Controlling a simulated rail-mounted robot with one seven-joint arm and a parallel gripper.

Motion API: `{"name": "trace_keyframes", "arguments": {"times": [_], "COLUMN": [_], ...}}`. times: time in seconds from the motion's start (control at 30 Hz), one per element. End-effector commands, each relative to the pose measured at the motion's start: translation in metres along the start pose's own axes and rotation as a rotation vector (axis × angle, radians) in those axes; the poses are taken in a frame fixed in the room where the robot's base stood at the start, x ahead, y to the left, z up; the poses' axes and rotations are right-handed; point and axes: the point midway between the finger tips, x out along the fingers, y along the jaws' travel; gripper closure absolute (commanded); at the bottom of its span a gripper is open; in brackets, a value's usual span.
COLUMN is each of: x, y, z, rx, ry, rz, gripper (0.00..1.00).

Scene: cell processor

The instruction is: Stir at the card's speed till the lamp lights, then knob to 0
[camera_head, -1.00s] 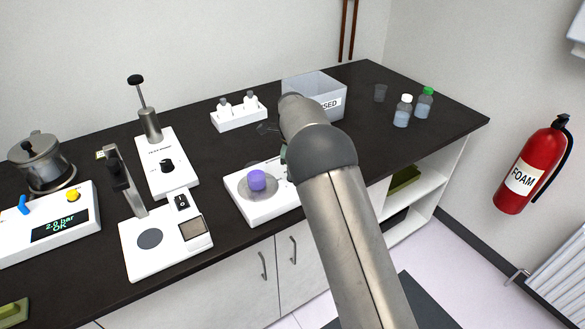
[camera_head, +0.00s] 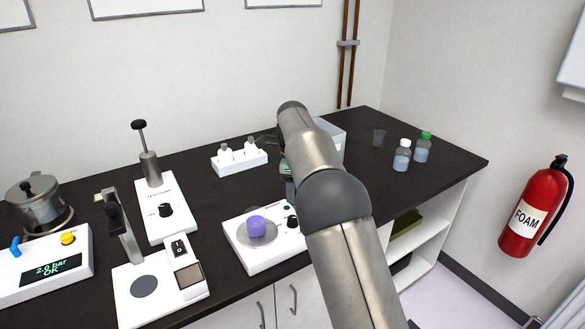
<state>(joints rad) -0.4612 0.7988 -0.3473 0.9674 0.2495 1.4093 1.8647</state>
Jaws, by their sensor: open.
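A white stirrer (camera_head: 268,259) stands near the counter's front edge. A purple-topped vessel (camera_head: 256,226) sits on its round grey plate. Its black knob (camera_head: 292,222) shows at the right end, close to my arm. A small green spot (camera_head: 290,207) lies just behind the knob; I cannot tell whether it is a lit lamp. My gripper (camera_head: 289,182) is mostly hidden behind my arm; a grey-green part shows above and behind the knob, apart from it as far as I can see. It is open, and its fingertips are not clear. No speed card is readable.
A white device with a black knob (camera_head: 166,210), a stand with a small screen (camera_head: 189,278) and a pressure unit (camera_head: 45,275) are on the left. A vial rack (camera_head: 240,162) and grey bin (camera_head: 333,136) are behind. Bottles (camera_head: 402,155) stand on the right.

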Motion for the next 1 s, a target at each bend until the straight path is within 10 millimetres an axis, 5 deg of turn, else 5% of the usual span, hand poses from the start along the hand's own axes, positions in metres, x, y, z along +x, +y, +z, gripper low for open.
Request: {"name": "trace_keyframes", "arguments": {"times": [0.33,0.9,1.0], "x": [-0.067,-0.077,-0.084], "y": [-0.001,0.0,0.004], "z": [0.0,0.0,-0.015], "rx": [0.001,0.0,-0.037], "ry": [-0.001,0.0,-0.012], "rz": [-0.002,0.0,0.0], "gripper": [0.5,0.5,0.5]}}
